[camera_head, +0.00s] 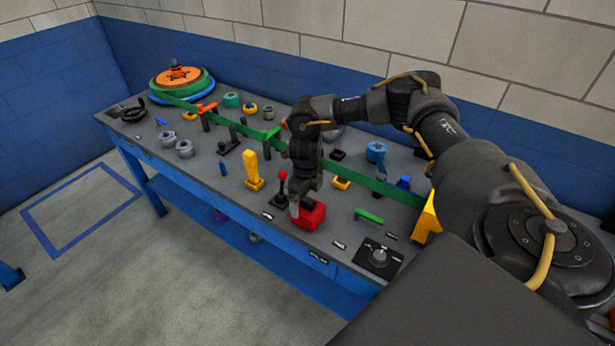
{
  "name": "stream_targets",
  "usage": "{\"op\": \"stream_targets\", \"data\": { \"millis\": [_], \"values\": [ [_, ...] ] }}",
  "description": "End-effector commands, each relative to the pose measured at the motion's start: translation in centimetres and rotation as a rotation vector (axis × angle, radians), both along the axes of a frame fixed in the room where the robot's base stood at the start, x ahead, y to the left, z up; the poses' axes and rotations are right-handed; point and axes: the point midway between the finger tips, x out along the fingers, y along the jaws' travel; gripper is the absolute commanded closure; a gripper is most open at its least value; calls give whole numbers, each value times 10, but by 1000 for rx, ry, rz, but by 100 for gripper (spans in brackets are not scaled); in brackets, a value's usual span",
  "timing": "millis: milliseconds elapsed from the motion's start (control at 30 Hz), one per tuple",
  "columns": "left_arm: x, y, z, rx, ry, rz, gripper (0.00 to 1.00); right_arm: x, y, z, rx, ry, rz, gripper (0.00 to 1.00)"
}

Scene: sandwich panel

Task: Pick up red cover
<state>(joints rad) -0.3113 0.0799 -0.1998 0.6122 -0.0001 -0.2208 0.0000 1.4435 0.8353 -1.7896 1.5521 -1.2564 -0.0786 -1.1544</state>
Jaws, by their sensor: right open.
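The red cover (311,220) is a small red block-shaped piece near the front edge of the grey-topped table (224,198), right of the middle. My right gripper (298,208) points down at the red cover's left side, with a finger close to or touching it. The gripper is open; whether the cover lies between its fingers cannot be told. The gripper hides part of the cover's back. My left gripper is out of view.
A black lever with a red knob (282,177) stands just left of the gripper. A yellow upright piece (253,170), a green bar (369,216) and a black dial box (378,257) are nearby. A green band (375,186) runs along the table behind.

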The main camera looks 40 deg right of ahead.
Motion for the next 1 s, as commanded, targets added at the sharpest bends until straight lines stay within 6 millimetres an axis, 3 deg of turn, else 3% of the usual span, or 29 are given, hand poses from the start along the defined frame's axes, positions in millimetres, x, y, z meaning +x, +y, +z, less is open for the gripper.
{"op": "stream_targets", "data": {
  "millis": [300,467,600,900,1000],
  "values": [
    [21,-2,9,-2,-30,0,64,-3,-2,-12,-2,2,-4,2],
    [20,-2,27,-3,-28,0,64,-9,-1,-34,-2,4,-5,2],
    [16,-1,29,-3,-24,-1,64,-8,-1,-54,-2,2,-6,2],
    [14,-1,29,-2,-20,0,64,-7,-2,-61,-1,0,-5,2],
    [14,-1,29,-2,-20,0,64,-7,-2,-61,-1,0,-5,14]
  ]
}}
